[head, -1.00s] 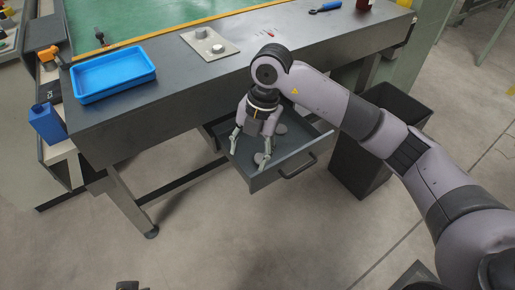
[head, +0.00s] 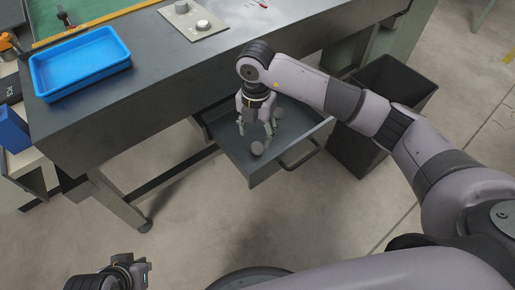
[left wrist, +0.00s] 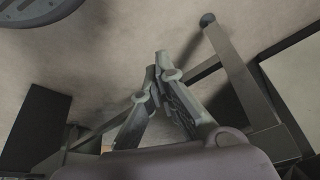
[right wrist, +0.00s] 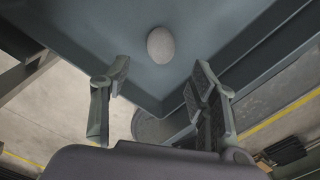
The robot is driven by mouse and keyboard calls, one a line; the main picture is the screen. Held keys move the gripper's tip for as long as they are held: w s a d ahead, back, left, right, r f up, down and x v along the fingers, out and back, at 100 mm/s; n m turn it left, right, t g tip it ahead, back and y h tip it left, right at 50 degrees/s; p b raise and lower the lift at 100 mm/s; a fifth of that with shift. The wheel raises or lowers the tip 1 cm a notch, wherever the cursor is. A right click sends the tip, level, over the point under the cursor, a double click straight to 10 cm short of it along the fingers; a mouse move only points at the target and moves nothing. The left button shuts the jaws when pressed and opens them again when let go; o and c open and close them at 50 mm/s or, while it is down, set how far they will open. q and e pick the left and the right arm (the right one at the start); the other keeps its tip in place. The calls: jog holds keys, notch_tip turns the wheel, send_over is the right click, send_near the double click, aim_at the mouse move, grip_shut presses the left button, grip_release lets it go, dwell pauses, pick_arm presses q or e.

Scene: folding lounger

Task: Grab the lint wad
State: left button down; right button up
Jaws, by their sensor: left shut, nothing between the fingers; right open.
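Two small grey lumps lie in the open drawer (head: 225,150). The nearer lump (head: 257,149) is pale, rounded and close to the drawer front; the other lump (head: 278,113) is darker and farther back. I cannot tell for sure which is the lint wad. My right gripper (head: 256,130) is open over the drawer, its fingers pointing down behind the nearer lump. The right wrist view shows one pale oval lump (right wrist: 160,45) beyond the open fingertips (right wrist: 158,77), apart from them. My left gripper (left wrist: 155,62) is shut and empty, away from the drawer, low at the left in the head view.
The drawer hangs open under a dark workbench (head: 165,85), its walls around the lumps. A black bin (head: 360,160) stands right of it. On the bench are a blue tray (head: 80,65) and a plate with two knobs (head: 196,22). The floor in front is clear.

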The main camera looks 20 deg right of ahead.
aim_at(258, 145)
jog(key=shift+f, duration=0.85)
jog(key=f, duration=0.1)
jog(key=f+b, duration=0.1)
jog(key=f, duration=0.2)
jog(key=shift+w+d+f+b, duration=0.15)
jog(key=shift+w+d+b, duration=0.05)
jog(key=shift+d+b, duration=0.1)
jog(key=shift+f, duration=0.2)
pick_arm(q)
jog(key=w+d+r+t, duration=0.1)
jog(key=w+t, duration=0.1)
jog(key=w, duration=0.2)
jog(key=w+d+r+t+h, duration=0.1)
jog(key=w+r+t, duration=0.1)
jog(key=w+t, duration=0.1)
jog(key=shift+w+d+r, duration=0.25)
jog(key=shift+w+d, duration=0.15)
jog(key=shift+w, duration=0.45)
pick_arm(e)
jog(key=shift+c, duration=0.5)
jog(key=c, duration=0.7)
